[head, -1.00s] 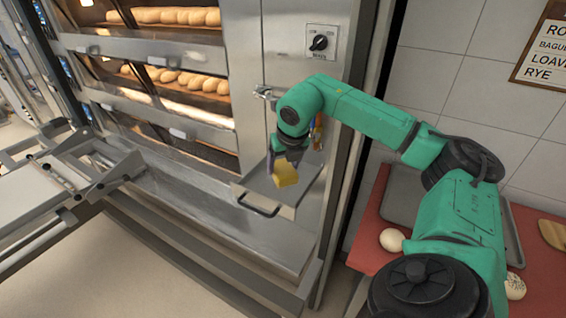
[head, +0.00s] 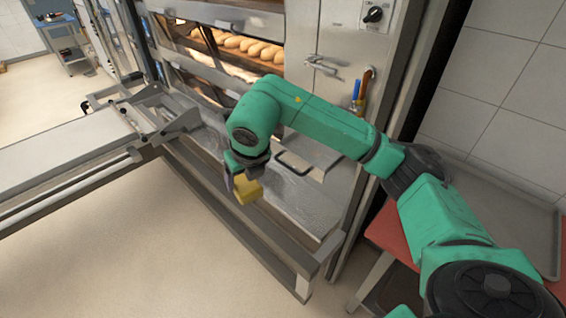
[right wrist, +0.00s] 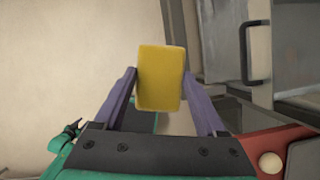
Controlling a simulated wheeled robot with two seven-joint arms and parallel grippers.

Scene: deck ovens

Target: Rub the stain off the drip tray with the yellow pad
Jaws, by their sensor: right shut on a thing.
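The yellow pad (head: 248,190) is a small block held in my right gripper (head: 243,186), whose fingers press its two sides. In the right wrist view the pad (right wrist: 161,78) sits between the two purple-grey fingers, with pale floor behind it. The drip tray (head: 314,156) is a grey metal tray with a dark bar handle, standing out from the oven front. It lies to the right of the pad, partly behind my right arm; the pad is apart from it. The tray also shows in the right wrist view (right wrist: 291,45). I cannot make out a stain. My left gripper is out of view.
The deck oven (head: 335,40) with loaves stands behind the tray, with a long metal ledge (head: 300,200) below. A loader with a pale bed (head: 70,155) stands at left. A red-topped table (head: 395,235) is at right. The floor in front is clear.

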